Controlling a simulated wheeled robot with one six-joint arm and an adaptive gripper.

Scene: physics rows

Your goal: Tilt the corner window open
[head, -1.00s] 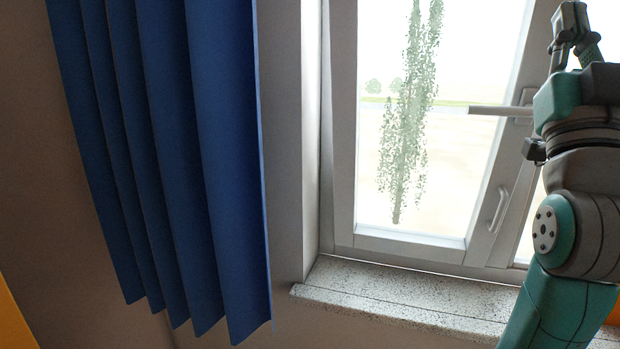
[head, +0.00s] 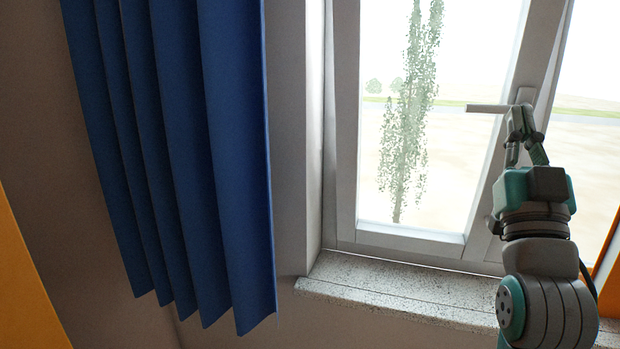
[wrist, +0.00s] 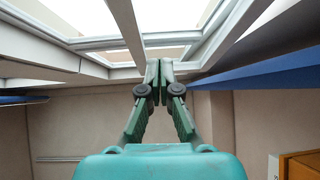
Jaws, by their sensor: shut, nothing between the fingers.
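The corner window's white sash (head: 342,130) stands beside the blue curtain in the head view. Wedge-shaped gaps along its sides widen upward, so it looks leaned inward at the top; its top edge is out of view. Its handle (head: 487,108) lies level, its lever pointing left. My gripper (head: 522,122) points up just below and in front of the handle's base and overlaps it; I cannot tell whether they touch. In the wrist view my gripper's fingers (wrist: 160,78) are together with nothing between them, in front of white window frame bars (wrist: 125,25).
A blue pleated curtain (head: 190,150) hangs left of the window. A speckled stone sill (head: 400,292) runs beneath the sash, below my gripper. Orange surfaces (head: 22,290) show at the lower left.

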